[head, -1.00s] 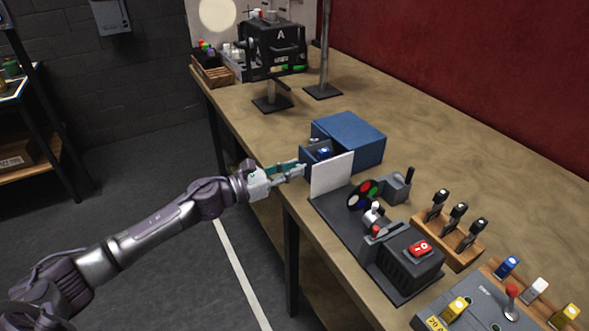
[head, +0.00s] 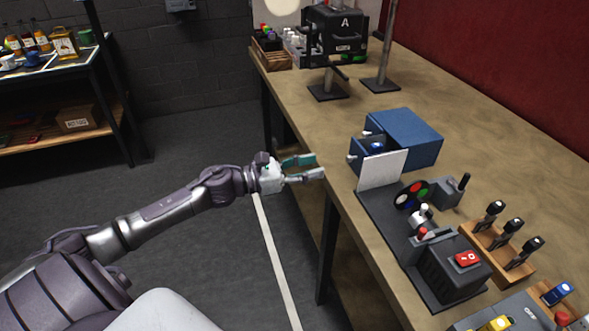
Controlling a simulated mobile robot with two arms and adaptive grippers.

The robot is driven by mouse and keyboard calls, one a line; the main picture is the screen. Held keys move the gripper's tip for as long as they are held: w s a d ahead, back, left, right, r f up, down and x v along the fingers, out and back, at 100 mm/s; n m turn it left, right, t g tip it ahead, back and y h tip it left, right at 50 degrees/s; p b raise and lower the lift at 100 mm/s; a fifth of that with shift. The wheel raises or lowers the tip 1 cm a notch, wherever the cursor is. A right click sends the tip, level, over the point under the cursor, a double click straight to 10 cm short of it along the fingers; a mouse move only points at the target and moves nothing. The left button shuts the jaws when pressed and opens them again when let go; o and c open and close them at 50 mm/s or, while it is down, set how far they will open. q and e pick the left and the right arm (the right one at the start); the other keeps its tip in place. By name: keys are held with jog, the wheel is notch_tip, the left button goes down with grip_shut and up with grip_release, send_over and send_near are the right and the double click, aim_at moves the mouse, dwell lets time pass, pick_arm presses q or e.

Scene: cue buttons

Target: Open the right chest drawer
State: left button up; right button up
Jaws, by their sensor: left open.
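The blue chest (head: 411,139) stands on the workbench, its front facing left. A blue drawer (head: 365,155) sticks out of its near part, pulled open, with a small blue and white thing inside. Its pale knob (head: 351,157) points left. A second knob (head: 367,132) shows farther back on the chest front. My left gripper (head: 312,167) is open and empty, left of the drawer knob and apart from it, by the bench edge. My right gripper is not in view.
A white panel (head: 382,171) stands just in front of the drawer, beside a dark device with coloured discs (head: 411,195). Black stands and a wooden crate (head: 272,54) are behind. The floor left of the bench is clear.

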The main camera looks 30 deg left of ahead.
pick_arm(q)
jog(key=shift+v, duration=2)
